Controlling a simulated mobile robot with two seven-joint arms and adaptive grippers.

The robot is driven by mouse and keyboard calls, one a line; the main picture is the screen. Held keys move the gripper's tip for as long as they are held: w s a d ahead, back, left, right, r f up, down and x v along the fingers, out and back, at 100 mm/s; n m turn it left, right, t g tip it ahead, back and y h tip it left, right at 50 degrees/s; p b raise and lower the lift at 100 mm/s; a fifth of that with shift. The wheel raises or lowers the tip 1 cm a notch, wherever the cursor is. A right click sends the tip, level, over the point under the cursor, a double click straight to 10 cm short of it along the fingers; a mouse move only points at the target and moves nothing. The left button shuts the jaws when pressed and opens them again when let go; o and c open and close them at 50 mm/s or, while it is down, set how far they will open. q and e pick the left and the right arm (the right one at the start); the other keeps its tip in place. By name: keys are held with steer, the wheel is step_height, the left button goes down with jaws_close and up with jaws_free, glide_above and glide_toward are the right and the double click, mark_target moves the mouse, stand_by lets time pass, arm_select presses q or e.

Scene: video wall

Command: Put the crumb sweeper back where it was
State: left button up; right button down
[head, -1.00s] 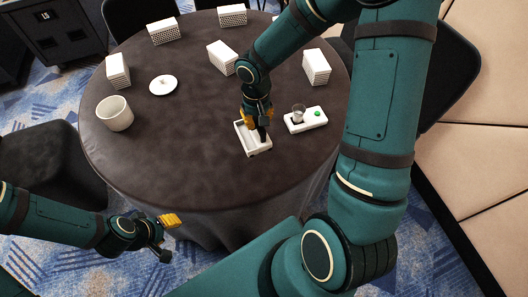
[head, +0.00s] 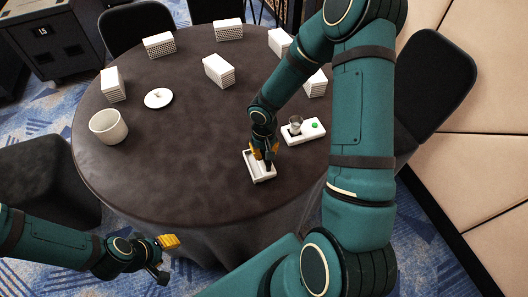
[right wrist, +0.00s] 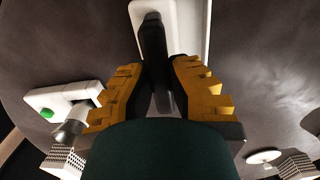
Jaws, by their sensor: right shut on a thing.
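The crumb sweeper appears as a white, shallow, tray-like body (head: 259,172) with a dark handle (right wrist: 154,50). It is at the near right part of the round dark table (head: 190,150). My right gripper (head: 264,152) points down over it and is shut on the dark handle, which stands between the yellow fingers in the right wrist view (right wrist: 158,85). I cannot tell whether the white body touches the table. My left gripper (head: 165,257) is off the table's near left edge, low in the head view; its jaw opening is unclear.
A white holder (head: 312,133) with a small glass and a green dot is just right of the sweeper. A white bowl (head: 108,127), a small white plate (head: 158,98) and several white patterned blocks (head: 219,71) stand farther off. The table's front middle is clear.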

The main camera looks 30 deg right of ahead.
steer(key=shift+r, duration=0.1)
steer(key=shift+f, duration=0.2)
steer(key=c, duration=1.1)
jaws_free()
steer(key=shift+r, duration=0.1)
